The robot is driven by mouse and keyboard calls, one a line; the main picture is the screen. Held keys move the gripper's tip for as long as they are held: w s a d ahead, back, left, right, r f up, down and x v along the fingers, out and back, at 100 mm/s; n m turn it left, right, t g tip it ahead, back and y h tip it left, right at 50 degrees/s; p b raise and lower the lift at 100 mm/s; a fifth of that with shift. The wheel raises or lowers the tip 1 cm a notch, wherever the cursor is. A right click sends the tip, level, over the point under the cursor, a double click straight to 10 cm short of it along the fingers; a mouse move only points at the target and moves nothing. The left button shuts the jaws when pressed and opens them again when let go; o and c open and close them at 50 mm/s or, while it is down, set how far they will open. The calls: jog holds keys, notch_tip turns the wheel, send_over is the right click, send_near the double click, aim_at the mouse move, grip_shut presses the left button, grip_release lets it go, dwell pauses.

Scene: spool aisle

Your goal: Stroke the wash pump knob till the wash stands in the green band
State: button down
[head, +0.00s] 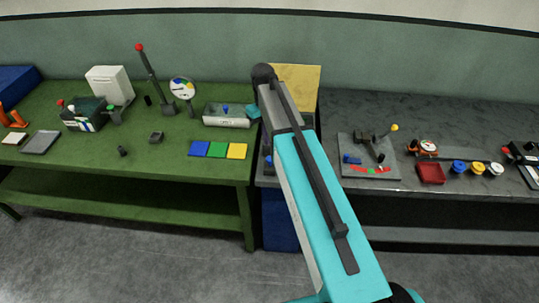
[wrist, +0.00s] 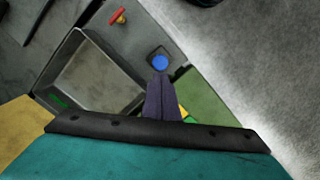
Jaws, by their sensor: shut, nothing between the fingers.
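In the wrist view the wash unit is a dark grey housing (wrist: 185,73) with an open basin (wrist: 100,77). A round blue knob (wrist: 158,63), which looks like the pump knob, sits in a dark square collar. A small green mark (wrist: 59,102) shows on the basin wall; I take it for the green band. I cannot make out the wash level. My gripper (wrist: 159,78) is shut and empty, its tips just below the blue knob in the picture. I cannot tell whether they touch it. In the head view my arm hides most of the unit and my gripper.
A red tap-like handle (wrist: 118,17) is on the housing in the wrist view. The head view shows a green bench (head: 190,170) at left and a grey bench (head: 345,110) at right, both with several devices. A yellow board (head: 300,78) stands behind my arm.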

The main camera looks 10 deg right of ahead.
aim_at(269, 158)
dwell(0.4)
jog(key=shift+s+d+f, duration=0.1)
jog(key=shift+s+f, duration=0.1)
jog(key=shift+f, duration=1.55)
jog(key=shift+s+d+f, duration=0.1)
jog(key=shift+s+f, duration=0.05)
jog(key=shift+f, duration=1.6)
jog(key=shift+a, duration=0.1)
